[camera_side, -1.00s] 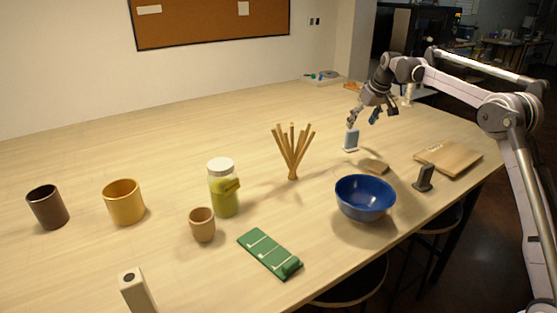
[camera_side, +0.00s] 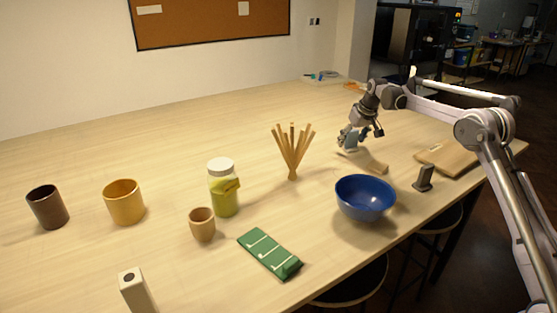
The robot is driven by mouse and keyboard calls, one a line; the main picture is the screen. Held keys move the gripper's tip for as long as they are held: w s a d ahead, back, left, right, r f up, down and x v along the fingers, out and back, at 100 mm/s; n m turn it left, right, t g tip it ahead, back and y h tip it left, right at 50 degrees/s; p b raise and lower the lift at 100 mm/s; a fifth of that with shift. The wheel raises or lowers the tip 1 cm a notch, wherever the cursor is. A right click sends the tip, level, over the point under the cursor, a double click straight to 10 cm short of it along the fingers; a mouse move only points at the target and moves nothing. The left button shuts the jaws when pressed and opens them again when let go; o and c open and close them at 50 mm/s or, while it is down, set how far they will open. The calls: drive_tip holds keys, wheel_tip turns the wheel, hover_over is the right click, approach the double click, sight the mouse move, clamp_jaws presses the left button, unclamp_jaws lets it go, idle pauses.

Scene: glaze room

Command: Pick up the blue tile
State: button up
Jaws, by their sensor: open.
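The blue tile (camera_side: 351,142) stands upright in a small white stand (camera_side: 349,150) toward the far right of the table. My gripper (camera_side: 354,142) is low at the tile, with its open fingers on either side of it. The fingers hide part of the tile. I cannot tell whether either finger touches it.
A bundle of sticks (camera_side: 292,152) stands left of the tile. The far middle of the table is clear.

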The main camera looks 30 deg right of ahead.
drive_tip(key=c, duration=1.3)
drive_tip(key=shift+r, duration=0.2)
